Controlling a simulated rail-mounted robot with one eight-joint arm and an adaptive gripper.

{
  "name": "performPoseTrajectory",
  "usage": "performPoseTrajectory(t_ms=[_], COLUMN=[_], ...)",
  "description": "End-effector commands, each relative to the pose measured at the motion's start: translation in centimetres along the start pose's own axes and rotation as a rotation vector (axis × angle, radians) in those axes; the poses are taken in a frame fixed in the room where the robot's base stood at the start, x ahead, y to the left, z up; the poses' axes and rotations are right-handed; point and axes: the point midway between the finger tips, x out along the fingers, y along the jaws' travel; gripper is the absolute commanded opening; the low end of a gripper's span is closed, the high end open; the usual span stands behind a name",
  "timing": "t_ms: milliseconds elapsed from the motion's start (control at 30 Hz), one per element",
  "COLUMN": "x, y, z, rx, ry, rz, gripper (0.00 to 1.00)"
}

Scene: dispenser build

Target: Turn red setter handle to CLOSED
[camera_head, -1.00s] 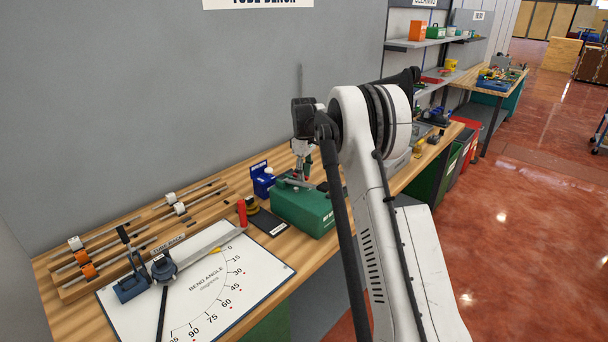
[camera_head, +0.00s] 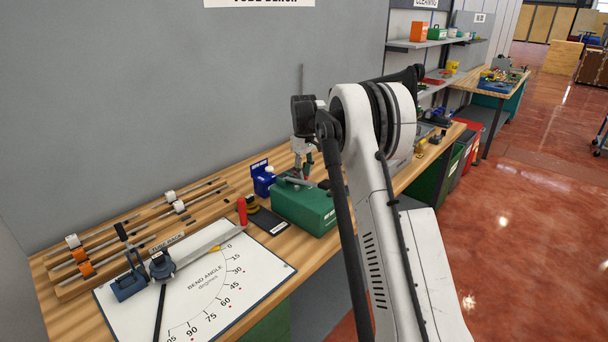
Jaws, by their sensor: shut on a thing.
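A green box (camera_head: 303,207) with a white label on its front stands on the wooden bench. A grey bar lies across its top. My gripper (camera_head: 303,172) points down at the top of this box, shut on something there. A small red piece (camera_head: 309,182) shows beside the fingertips; it looks like part of the red setter handle. The fingers hide most of it, and no CLOSED mark can be read.
A blue bottle (camera_head: 263,180) and a dark tray (camera_head: 267,221) stand left of the green box. A tube rack (camera_head: 75,268) lies behind the board. The grey wall is close behind.

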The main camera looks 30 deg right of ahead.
Motion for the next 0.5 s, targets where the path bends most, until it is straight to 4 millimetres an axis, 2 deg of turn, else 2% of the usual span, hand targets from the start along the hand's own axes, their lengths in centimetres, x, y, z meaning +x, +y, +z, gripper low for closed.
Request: performPoseTrajectory(t_ms=[33,67,167,500], x=[-0.03,-0.03,-0.02,-0.35], y=[-0.01,-0.01,-0.01,0.0], z=[-0.01,-0.01,0.0,0.0], rx=[0.001,0.0,0.0,-0.001], ry=[0.0,0.0,0.0,0.0], rz=[0.0,0.0,0.0,0.0], gripper=[0.0,0.17,0.31,0.32])
